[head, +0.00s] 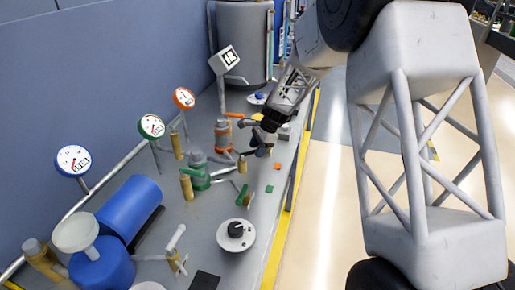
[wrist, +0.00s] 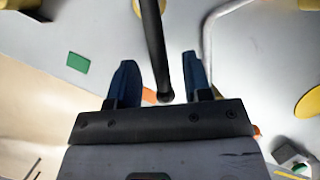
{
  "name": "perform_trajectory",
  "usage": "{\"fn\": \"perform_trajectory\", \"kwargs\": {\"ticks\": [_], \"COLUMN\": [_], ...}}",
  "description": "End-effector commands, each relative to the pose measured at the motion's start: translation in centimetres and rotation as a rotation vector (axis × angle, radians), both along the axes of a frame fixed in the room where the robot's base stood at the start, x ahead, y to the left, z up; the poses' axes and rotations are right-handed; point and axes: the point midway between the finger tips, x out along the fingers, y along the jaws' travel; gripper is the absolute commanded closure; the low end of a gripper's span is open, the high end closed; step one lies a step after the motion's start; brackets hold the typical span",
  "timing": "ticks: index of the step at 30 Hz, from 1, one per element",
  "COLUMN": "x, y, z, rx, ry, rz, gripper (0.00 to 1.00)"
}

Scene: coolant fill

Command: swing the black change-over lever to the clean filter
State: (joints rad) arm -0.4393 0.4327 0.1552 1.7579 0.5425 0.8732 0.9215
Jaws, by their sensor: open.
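The black change-over lever (wrist: 155,45) shows in the wrist view as a dark rod running down from the top edge. Its rounded end lies between the two blue fingers of my gripper (wrist: 160,78), with a gap visible on each side. My gripper is open. In the head view my gripper (head: 262,143) is over the bench's right side, by the green-based housing (head: 197,172) and the orange-based housing (head: 222,136). The lever is hard to make out there, small and partly hidden by the gripper. Which filter is clean cannot be told.
A green tag (head: 270,189) and an orange tag (head: 277,166) lie on the bench near its yellow-striped edge. A white dial with a black knob (head: 235,232), a blue cylinder (head: 130,205) and several gauges stand nearer or left. A grey tank (head: 243,45) stands behind.

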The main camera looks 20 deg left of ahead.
Motion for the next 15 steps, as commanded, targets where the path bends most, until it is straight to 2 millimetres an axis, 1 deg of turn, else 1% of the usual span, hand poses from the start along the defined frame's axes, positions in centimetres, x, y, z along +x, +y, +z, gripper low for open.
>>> {"fn": "perform_trajectory", "kwargs": {"ticks": [7,8,15], "x": [-0.01,-0.01,-0.02], "y": [0.02,0.02,0.01], "z": [-0.02,-0.02,-0.02], "rx": [0.0,0.0,0.0], "ry": [0.0,0.0,0.0], "rz": [0.0,0.0,0.0], "gripper": [0.55,0.58,0.94]}}
